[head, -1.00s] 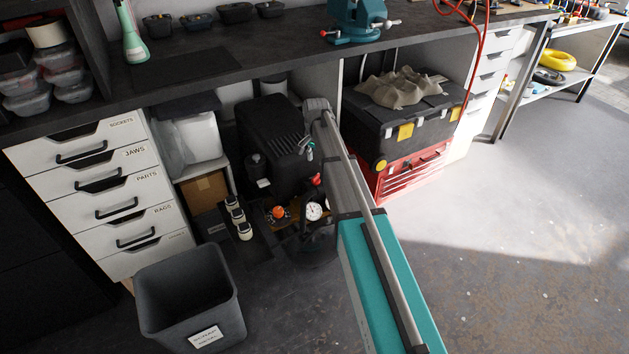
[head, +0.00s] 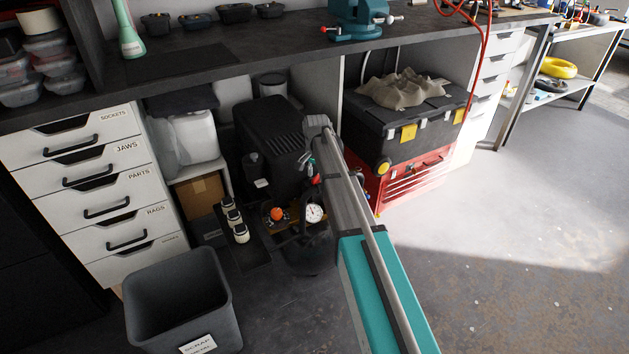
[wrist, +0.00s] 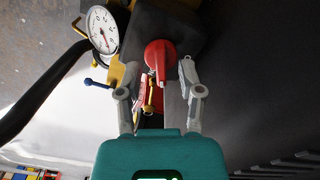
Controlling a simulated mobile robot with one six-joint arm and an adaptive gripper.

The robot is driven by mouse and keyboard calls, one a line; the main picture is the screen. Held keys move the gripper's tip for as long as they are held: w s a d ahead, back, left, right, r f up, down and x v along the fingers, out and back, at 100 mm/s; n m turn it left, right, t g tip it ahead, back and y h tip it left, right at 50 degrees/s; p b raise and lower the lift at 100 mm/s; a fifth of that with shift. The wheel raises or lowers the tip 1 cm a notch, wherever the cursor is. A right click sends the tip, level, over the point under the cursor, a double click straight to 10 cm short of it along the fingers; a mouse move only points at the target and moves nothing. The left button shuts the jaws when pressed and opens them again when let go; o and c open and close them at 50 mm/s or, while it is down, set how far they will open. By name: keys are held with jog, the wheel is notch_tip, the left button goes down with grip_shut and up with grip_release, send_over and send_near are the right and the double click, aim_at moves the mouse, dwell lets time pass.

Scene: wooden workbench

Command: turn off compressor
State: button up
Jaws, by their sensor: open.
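The compressor (head: 268,135) is a dark unit under the workbench, with a white pressure gauge (head: 314,213) and an orange knob (head: 277,214) on its front. In the wrist view a red switch knob (wrist: 160,56) sits on a dark housing, beside the white gauge (wrist: 102,29). My gripper (wrist: 158,68) is open, with its two grey fingers on either side of the red knob and visible space between them and it. I cannot tell whether either fingertip touches the knob or the housing. In the head view my arm hides part of the compressor's right side.
A grey scrap bin (head: 181,299) stands on the floor at front left, by the white drawers (head: 103,175). A red toolbox (head: 412,178) under a black case (head: 405,125) is close right of my arm. The workbench top (head: 230,50) lies above. Floor at right is clear.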

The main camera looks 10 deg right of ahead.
jog(key=shift+f, duration=0.4)
grip_shut()
jog(key=shift+a, duration=0.25)
jog(key=shift+d, duration=0.2)
